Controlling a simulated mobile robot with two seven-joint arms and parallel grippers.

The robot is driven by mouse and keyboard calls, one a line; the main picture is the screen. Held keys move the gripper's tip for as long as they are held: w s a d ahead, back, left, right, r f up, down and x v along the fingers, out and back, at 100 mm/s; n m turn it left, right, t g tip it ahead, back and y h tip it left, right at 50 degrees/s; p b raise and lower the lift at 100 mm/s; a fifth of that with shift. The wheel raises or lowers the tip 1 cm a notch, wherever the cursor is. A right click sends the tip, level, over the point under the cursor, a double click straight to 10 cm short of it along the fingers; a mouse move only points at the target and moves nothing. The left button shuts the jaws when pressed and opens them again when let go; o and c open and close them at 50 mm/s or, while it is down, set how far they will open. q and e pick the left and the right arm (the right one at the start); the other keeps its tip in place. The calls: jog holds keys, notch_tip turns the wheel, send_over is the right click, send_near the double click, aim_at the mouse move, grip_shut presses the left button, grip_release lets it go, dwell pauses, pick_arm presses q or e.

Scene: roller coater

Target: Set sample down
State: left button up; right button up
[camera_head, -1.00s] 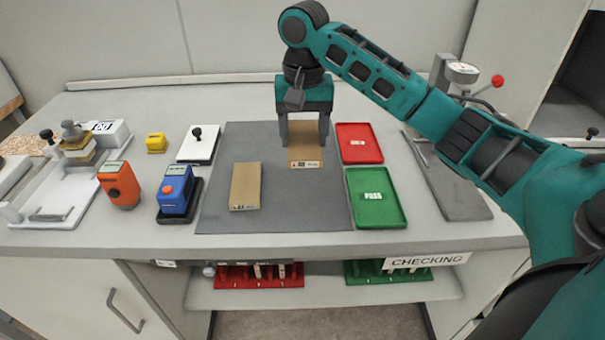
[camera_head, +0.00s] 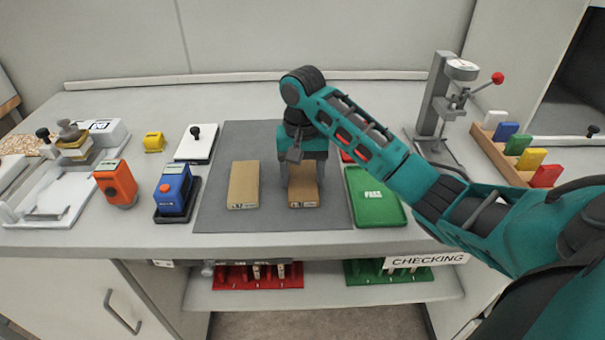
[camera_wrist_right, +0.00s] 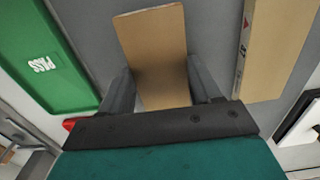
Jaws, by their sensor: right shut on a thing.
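A tan rectangular sample (camera_head: 303,190) with a small label on its front edge lies on the grey mat (camera_head: 270,220), or just above it; I cannot tell which. My right gripper (camera_head: 303,178) is shut on this sample, with one finger on each long side. The right wrist view shows the same sample (camera_wrist_right: 158,50) between the two fingers (camera_wrist_right: 163,88). A second tan sample (camera_head: 243,185) lies flat on the mat to the left, apart from the gripper. It also shows in the right wrist view (camera_wrist_right: 275,45). My left gripper is not in view.
A green PASS tray (camera_head: 375,212) lies right of the mat, and the red tray (camera_head: 346,157) behind it is mostly hidden by my arm. Blue (camera_head: 174,190) and orange (camera_head: 117,184) devices stand left. A gauge stand (camera_head: 437,105) and a rack of coloured blocks (camera_head: 500,155) are at the right.

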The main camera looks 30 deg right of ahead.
aim_at(302, 180)
jog(key=shift+f, duration=0.1)
jog(key=o, duration=1.1)
notch_tip(302, 180, up, 12)
jog(key=p, duration=0.1)
dwell(0.4)
